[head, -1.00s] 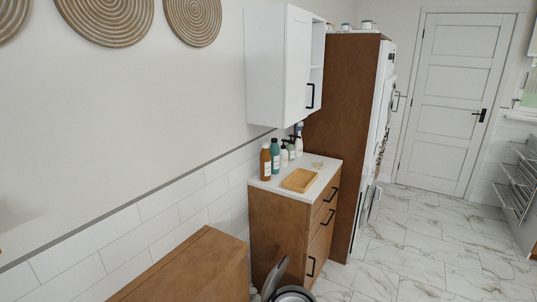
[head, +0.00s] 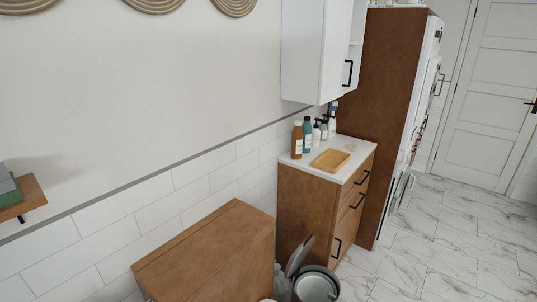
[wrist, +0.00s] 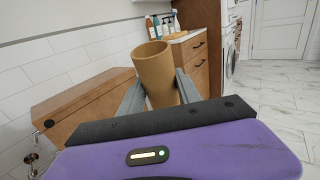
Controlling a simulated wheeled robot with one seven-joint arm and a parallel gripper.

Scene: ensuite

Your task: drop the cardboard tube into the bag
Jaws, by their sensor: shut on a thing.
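The cardboard tube (wrist: 153,70) is a tan, hollow cylinder seen in the wrist view, with its open end up and slightly tilted. My gripper (wrist: 160,95) is shut on the tube, with one grey finger on each side of it. The tube's lower end is hidden behind the gripper body. My gripper is not in the head view. I cannot make out a bag; an open round bin (head: 316,287) with its lid (head: 299,256) raised stands at the bottom edge of the head view, and its inside shows only partly.
A brown wooden cabinet (head: 215,250) stands left of the bin. A drawer unit (head: 318,205) behind the bin carries a wooden tray (head: 331,159) and several bottles (head: 307,135). A small wall shelf (head: 30,194) is at the left. Marble floor at the right is clear.

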